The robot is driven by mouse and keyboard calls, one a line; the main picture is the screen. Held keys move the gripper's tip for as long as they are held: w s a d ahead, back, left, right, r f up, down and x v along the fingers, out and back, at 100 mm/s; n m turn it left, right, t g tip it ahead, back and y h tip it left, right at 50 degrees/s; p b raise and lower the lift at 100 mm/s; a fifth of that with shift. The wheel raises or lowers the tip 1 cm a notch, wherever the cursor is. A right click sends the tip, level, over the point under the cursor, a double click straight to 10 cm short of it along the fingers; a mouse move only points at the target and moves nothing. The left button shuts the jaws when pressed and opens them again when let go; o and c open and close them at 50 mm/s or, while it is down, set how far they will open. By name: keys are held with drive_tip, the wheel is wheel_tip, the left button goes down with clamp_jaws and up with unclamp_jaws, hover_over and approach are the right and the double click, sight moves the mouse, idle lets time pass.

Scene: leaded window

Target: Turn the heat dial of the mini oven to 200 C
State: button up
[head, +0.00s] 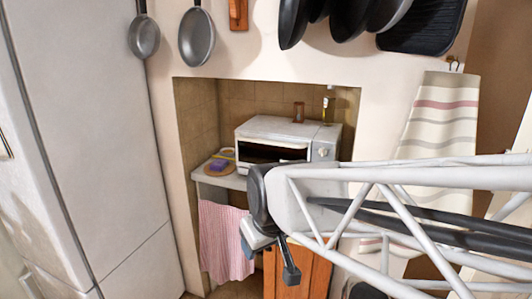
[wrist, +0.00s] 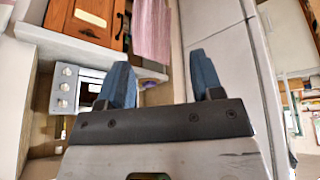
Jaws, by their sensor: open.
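The white mini oven (head: 275,130) stands on a counter in a tiled niche, its door closed. Its control panel (head: 323,152) is at the right of its front, partly hidden by my arm. The wrist view, which looks upside down, shows the oven (wrist: 88,85) at left with three round dials in a column. The middle dial (wrist: 64,87) is clear, but I cannot tell which dial is for heat or read its setting. My gripper (head: 268,256) is open and empty, in front of and below the counter, apart from the oven. Its blue fingers show in the wrist view (wrist: 160,70).
A brown jar (head: 298,112) and a bottle (head: 328,108) stand on the oven. A pink towel (head: 226,240) and wooden cabinet (head: 312,278) are below. The fridge (head: 95,130) bounds the left; pans hang above.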

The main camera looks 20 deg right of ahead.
drive_tip(key=w+d+n+t+h, duration=0.1)
drive_tip(key=w+d+n+t, duration=0.3)
drive_tip(key=w, duration=0.9)
drive_tip(key=n+t+h, duration=0.3)
drive_tip(key=t+h, duration=0.1)
drive_tip(key=h, duration=0.8)
approach(322, 153)
drive_tip(key=shift+x, duration=0.85)
drive_tip(key=shift+w+d, duration=0.1)
drive_tip(key=shift+x, duration=3.8)
drive_tip(key=c, duration=0.9)
